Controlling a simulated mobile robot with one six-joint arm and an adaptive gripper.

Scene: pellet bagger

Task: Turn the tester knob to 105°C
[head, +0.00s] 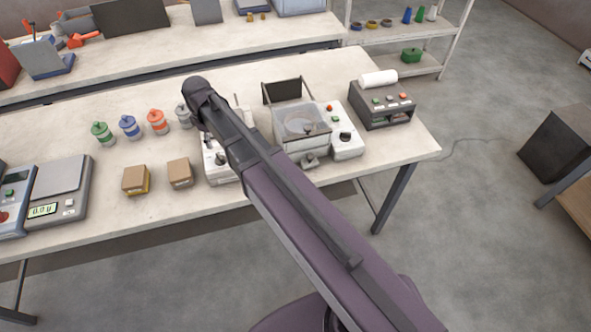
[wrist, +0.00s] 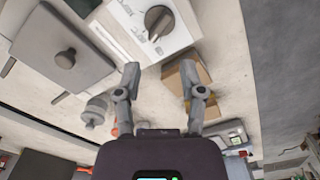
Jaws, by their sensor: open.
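A white tester panel (wrist: 180,35) with a dark round knob (wrist: 158,20) and small printed markings shows at the top of the wrist view. The markings and the knob's setting are too blurred to read. In the head view the tester (head: 218,172) stands on the bench, partly hidden behind my arm. My gripper (wrist: 165,80) is open and empty, its two fingers apart. In the wrist picture the knob lies beyond the fingertips, apart from them. My gripper cannot be made out in the head view.
Two cardboard boxes (head: 180,173) sit left of the tester, and a box (wrist: 185,82) shows near my right finger. Several lidded jars (head: 157,121) stand behind them. A clear-lidded machine (head: 300,125) is close on the right. Scales (head: 62,175) stand at left.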

